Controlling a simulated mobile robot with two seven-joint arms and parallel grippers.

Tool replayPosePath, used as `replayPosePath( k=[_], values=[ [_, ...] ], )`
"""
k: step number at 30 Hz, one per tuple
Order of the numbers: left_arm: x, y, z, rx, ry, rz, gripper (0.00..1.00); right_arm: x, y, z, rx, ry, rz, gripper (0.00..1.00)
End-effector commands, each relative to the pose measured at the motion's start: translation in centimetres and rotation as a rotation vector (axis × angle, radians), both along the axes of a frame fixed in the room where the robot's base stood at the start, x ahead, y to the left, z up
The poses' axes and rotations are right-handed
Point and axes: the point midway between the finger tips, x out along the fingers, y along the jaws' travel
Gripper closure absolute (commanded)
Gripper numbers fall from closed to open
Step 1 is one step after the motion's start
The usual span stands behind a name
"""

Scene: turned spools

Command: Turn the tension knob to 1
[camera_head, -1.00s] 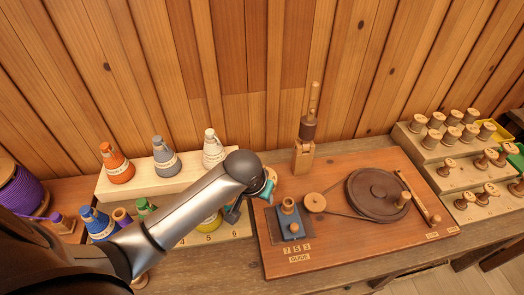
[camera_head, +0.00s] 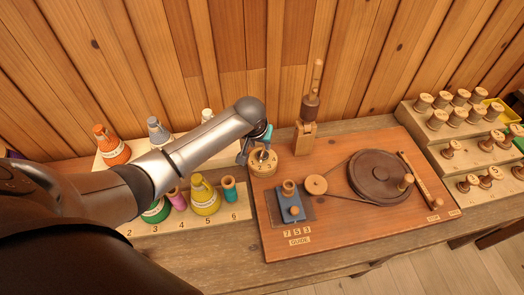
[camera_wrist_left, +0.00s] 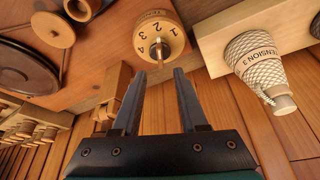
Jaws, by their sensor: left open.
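The tension knob (camera_head: 263,162) is a round wooden dial at the back left of the reddish-brown board (camera_head: 340,235). It also shows in the left wrist view (camera_wrist_left: 158,30), where the numbers 1, 2, 3 and 4 are readable on its face and a small peg stands out from it. Which number is set, I cannot tell. My left gripper (camera_head: 254,146) is at the knob's back left. In the left wrist view its two fingers (camera_wrist_left: 159,72) are open and empty, pointing at the knob, with the peg between and just beyond the tips.
A white yarn cone labelled TENSION 3 (camera_wrist_left: 252,62) stands beside the knob. A wooden post (camera_head: 307,110) rises right of it. The board carries a blue guide block (camera_head: 290,207) and a dark wheel (camera_head: 378,178). Spools stand on a stepped rack (camera_head: 450,140) at right.

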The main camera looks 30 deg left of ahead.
Motion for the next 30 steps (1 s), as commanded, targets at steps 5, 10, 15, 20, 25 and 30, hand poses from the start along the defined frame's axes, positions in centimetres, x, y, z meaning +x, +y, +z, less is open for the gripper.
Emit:
replayPosePath(
  k=[5,10,15,20,25,30],
  values=[
    [1.0,0.2,-2.5,0.001,0.000,0.001,0.57,0.3,0.0,-0.8,0.000,-0.004,-0.001,0.50],
    [1.8,0.4,-4.5,0.001,0.000,0.001,0.57,0.5,0.0,-1.5,0.001,-0.008,-0.002,0.50],
    [2.3,0.5,-5.8,0.000,0.000,0.000,0.57,0.5,0.0,-2.0,0.001,-0.009,-0.002,0.50],
    [2.6,0.5,-6.4,0.001,-0.001,-0.001,0.57,0.6,0.0,-2.2,0.001,-0.010,-0.002,0.50],
    [2.6,0.6,-6.5,0.001,-0.001,-0.001,0.57,0.6,0.1,-2.2,0.001,-0.010,-0.002,0.50],
    [2.6,0.6,-6.4,0.001,-0.001,-0.001,0.61,0.6,0.2,-2.2,0.004,-0.011,-0.003,0.50]
  ],
)
